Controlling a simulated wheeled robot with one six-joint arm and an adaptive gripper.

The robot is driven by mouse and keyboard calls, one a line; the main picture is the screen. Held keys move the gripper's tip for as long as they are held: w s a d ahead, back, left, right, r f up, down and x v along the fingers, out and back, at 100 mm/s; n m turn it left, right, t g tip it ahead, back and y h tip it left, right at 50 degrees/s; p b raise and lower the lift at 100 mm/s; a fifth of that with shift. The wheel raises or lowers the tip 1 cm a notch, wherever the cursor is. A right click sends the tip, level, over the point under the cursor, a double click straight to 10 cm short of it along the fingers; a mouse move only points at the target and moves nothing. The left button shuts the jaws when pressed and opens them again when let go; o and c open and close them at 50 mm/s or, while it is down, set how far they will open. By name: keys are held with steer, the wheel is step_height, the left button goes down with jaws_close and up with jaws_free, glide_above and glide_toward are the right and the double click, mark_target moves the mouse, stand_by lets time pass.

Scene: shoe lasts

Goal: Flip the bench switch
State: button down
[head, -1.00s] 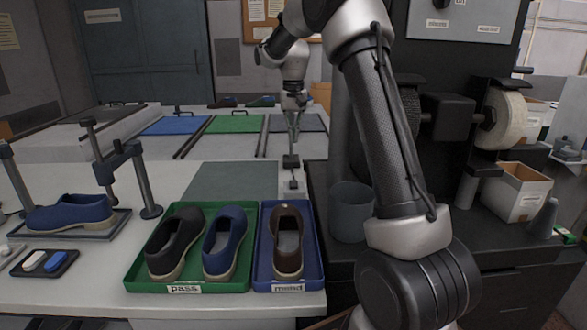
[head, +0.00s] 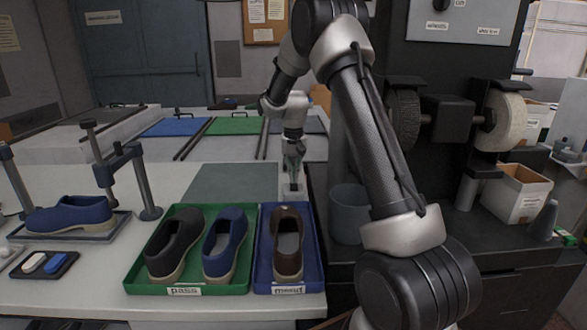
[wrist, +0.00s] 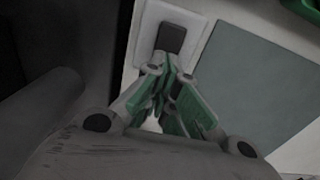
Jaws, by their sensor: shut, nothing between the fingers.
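The bench switch is a pale plate with a dark lever (wrist: 171,38) on the bench top, seen in the wrist view. In the head view the switch (head: 294,187) is at the bench's right edge, just behind the blue mend tray, partly hidden by my gripper. My gripper (head: 293,168) points down over it, fingers together and empty. In the wrist view the green-padded fingers (wrist: 167,68) meet at their tips close beside the lever. I cannot tell whether they touch it.
A green pass tray (head: 136,286) with two shoes and a blue mend tray (head: 261,283) with one shoe stand in front. A grey mat (head: 225,182) lies left of the switch. A grey bin (head: 348,215) and the dark grinding machine (head: 440,120) are to the right.

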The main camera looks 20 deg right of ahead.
steer(key=shift+f, duration=0.35)
steer(key=shift+r, duration=0.1)
stand_by(0.3)
steer(key=shift+r, duration=0.7)
steer(key=shift+r, duration=0.15)
step_height(320, 180, up, 12)
steer(key=shift+w, duration=0.1)
stand_by(0.5)
